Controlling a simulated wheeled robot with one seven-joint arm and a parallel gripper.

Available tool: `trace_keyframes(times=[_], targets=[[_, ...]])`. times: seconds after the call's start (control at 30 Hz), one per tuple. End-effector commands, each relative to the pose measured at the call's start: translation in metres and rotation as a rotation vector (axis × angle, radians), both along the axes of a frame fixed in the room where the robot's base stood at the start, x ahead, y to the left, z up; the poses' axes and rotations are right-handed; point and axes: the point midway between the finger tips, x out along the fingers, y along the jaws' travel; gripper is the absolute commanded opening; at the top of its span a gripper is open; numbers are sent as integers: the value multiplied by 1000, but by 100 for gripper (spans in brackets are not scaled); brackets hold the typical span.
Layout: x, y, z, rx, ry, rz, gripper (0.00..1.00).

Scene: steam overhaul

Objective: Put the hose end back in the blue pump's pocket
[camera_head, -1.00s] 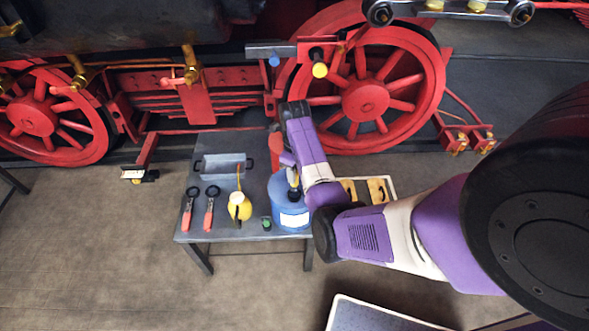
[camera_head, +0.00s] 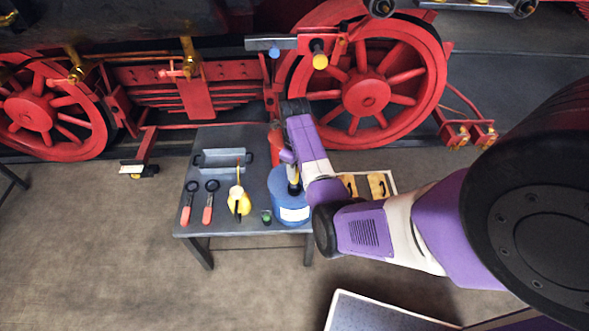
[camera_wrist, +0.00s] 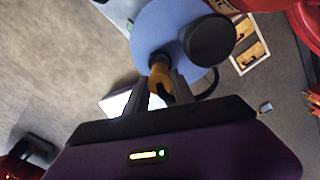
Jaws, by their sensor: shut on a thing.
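The blue pump (camera_head: 283,184) is a round drum with a white label, standing at the right front of the grey table. Its blue top (camera_wrist: 150,22) and a dark round knob show in the wrist view. My gripper (camera_wrist: 161,84) is shut on the yellow-orange hose end (camera_wrist: 159,72), which is between its fingers at the rim of the pump's top. A dark hose (camera_wrist: 212,82) curves off to the right of the fingers. My gripper also shows small in the head view (camera_head: 292,172), above the pump. I cannot make out the pocket or whether the hose end touches it.
The table (camera_head: 235,190) also holds two red-handled tools (camera_head: 199,204), a yellow oil can (camera_head: 239,201), a grey tray (camera_head: 222,159), a small green item (camera_head: 266,216) and a red item. A crate with yellow parts (camera_head: 378,186) is to the right. Red locomotive wheels (camera_head: 366,92) stand behind.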

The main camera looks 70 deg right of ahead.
Motion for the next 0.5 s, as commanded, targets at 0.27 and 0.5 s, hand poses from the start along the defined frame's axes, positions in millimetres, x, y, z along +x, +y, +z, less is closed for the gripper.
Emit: trace_keyframes(times=[0.27, 0.5], targets=[[0, 0, -8, -1, -1, -1, 0], [0, 0, -15, -1, -1, -2, 0]])
